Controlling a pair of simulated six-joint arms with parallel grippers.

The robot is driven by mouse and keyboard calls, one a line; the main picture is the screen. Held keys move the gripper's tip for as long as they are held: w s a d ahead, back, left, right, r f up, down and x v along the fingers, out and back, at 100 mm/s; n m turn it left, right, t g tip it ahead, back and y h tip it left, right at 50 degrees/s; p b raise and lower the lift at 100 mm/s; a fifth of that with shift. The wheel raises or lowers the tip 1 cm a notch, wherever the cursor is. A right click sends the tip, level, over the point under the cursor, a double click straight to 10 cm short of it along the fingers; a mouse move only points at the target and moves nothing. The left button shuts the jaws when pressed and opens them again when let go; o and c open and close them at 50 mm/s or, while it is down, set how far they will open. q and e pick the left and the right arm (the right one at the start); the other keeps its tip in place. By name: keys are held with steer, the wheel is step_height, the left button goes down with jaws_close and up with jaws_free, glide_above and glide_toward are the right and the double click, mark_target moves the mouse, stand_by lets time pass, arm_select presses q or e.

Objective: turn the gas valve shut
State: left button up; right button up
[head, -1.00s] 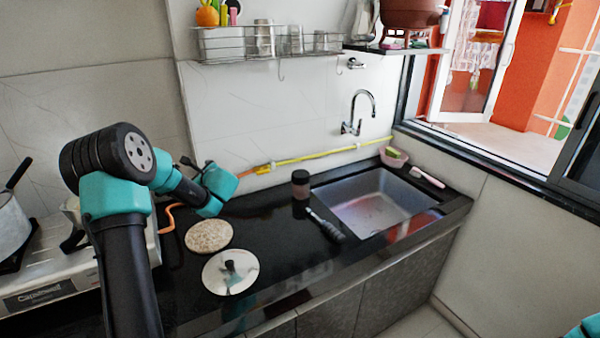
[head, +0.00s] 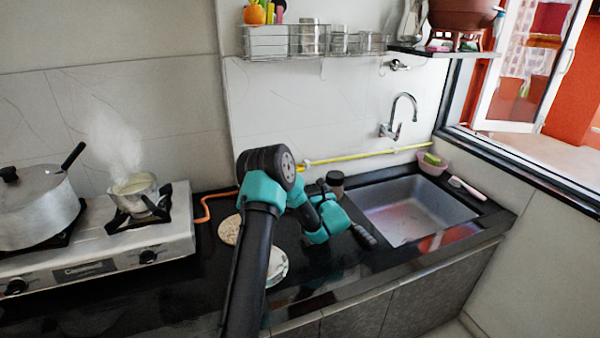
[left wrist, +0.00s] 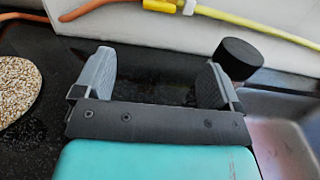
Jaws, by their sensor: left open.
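The gas valve (head: 305,164) is a small yellow fitting low on the tiled wall, joining an orange hose (head: 203,205) to a yellow pipe (head: 365,154). In the left wrist view the yellow valve (left wrist: 161,5) is cut off by the top edge, beyond my fingers; its handle position cannot be told. My left gripper (left wrist: 155,72) is open and empty, low over the black counter in front of the wall, apart from the valve. In the head view my left wrist (head: 325,215) largely hides the gripper. My right gripper is not in view.
A dark-lidded jar (head: 335,182) stands close to my gripper's right; its black lid (left wrist: 238,57) is near the right finger. A round speckled mat (head: 230,229) and lid (head: 277,266) lie left. The stove (head: 110,262) holds a pot and steaming pan. The sink (head: 412,208) is right.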

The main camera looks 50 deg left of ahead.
mark_target(299, 170)
arm_select(q)
steer(key=x, duration=1.7)
steer(key=shift+s, duration=0.1)
steer(key=shift+c, duration=0.4)
steer(key=c, duration=0.8)
steer(key=shift+c, duration=0.2)
